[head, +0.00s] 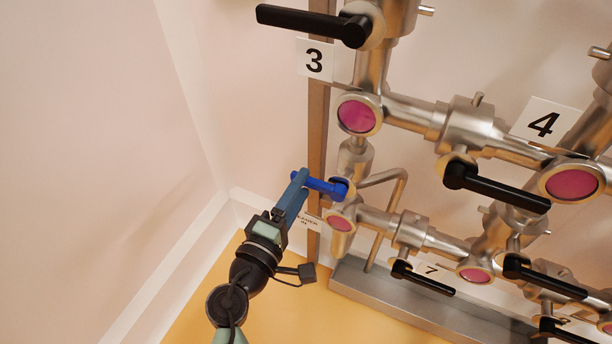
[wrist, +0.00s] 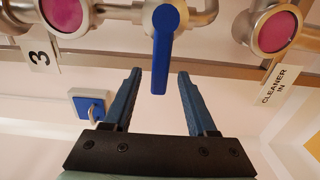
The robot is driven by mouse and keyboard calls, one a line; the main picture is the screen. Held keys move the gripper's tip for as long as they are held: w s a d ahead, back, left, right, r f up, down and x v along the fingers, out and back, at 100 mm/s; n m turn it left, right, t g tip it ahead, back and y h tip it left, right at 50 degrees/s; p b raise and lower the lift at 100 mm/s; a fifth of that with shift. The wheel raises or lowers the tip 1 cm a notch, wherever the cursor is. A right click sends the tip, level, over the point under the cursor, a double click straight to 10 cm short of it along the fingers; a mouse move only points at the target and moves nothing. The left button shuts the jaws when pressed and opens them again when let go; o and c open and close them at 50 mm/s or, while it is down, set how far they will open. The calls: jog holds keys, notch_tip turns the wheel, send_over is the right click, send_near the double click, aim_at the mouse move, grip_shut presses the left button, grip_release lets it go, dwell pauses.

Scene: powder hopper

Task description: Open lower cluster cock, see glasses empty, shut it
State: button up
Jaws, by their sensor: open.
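A cock with a blue lever (head: 325,187) sits on the steel pipework at the left, between an upper and a lower round sight glass. In the head view the lever points left from its pivot. In the wrist view the blue lever (wrist: 160,55) has its free end between my fingertips in the picture; whether it is touched I cannot tell. My gripper (head: 299,177) is open, and its two blue fingers (wrist: 158,78) show apart. The upper glass (head: 357,115) and lower glass (head: 341,219) look pink. Another lower glass (head: 475,275) is pink too.
Several black levers, such as one at the top (head: 313,23) and one by plate 4 (head: 497,187), stick out from the pipes. A "CLEANER IN" label (wrist: 275,82) and a blue square fitting (wrist: 93,104) are near my gripper. The wall to the left is bare.

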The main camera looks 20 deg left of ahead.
jog(key=shift+w+d, duration=0.1)
jog(key=shift+w, duration=1.35)
jog(key=shift+c, duration=0.3)
grip_shut()
